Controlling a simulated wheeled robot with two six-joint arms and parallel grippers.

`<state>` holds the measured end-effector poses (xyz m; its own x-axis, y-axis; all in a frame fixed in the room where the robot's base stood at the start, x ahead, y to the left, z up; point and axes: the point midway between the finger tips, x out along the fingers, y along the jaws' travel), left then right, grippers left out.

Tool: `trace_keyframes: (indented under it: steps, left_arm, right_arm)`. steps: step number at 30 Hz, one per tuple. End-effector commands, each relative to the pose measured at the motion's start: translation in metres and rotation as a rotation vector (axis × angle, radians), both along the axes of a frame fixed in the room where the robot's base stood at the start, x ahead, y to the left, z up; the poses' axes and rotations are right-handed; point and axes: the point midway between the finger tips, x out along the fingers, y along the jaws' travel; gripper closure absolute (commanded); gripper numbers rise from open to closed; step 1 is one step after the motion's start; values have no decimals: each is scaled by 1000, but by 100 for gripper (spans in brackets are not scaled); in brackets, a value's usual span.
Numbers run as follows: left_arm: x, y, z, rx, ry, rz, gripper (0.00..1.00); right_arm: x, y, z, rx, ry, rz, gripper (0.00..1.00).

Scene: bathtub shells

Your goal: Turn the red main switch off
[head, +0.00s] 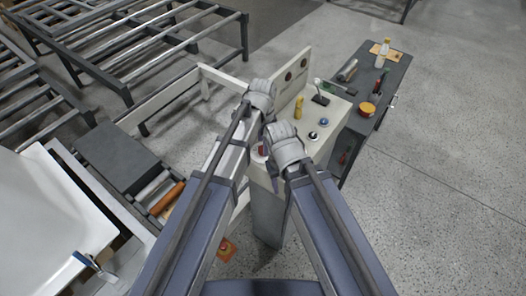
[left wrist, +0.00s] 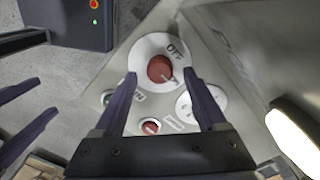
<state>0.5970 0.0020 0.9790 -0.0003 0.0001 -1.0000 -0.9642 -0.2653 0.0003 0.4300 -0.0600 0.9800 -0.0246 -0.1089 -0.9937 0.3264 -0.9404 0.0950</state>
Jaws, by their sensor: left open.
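The red main switch (left wrist: 159,69) is a round red knob on a white disc, with the word OFF printed at its upper right in the left wrist view. A pale mark at the knob's lower right points away from OFF. In the head view the red knob (head: 262,150) shows small between my arms. My left gripper (left wrist: 161,78) is open, one finger on each side of the knob; whether they touch it I cannot tell. My right gripper (left wrist: 47,96) is at the left of the left wrist view, its two fingers apart, clear of the knob.
The panel also carries a smaller red control (left wrist: 150,127), a white dial (left wrist: 203,104), a yellow item (head: 299,106) and a blue button (head: 312,135). A dark cabinet (head: 365,85) with tools and bottles stands behind. A roller conveyor (head: 122,158) is at left. Floor at right is clear.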

Motion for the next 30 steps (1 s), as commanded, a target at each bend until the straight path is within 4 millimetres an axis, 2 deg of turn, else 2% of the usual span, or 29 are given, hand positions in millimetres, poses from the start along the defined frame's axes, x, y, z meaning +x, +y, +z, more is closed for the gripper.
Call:
trace_keyframes:
  steps: [1,4,14,30]
  left_arm:
    - [0,0,-12,0,0,0,26]
    - [0,0,-19,0,0,0,26]
    - [0,0,-20,0,0,0,26]
    - [0,0,-20,0,0,0,85]
  right_arm:
    - [0,0,-12,0,0,0,50]
    - [0,0,-19,0,0,0,50]
    - [0,0,-20,0,0,0,50]
    - [0,0,-20,0,0,0,50]
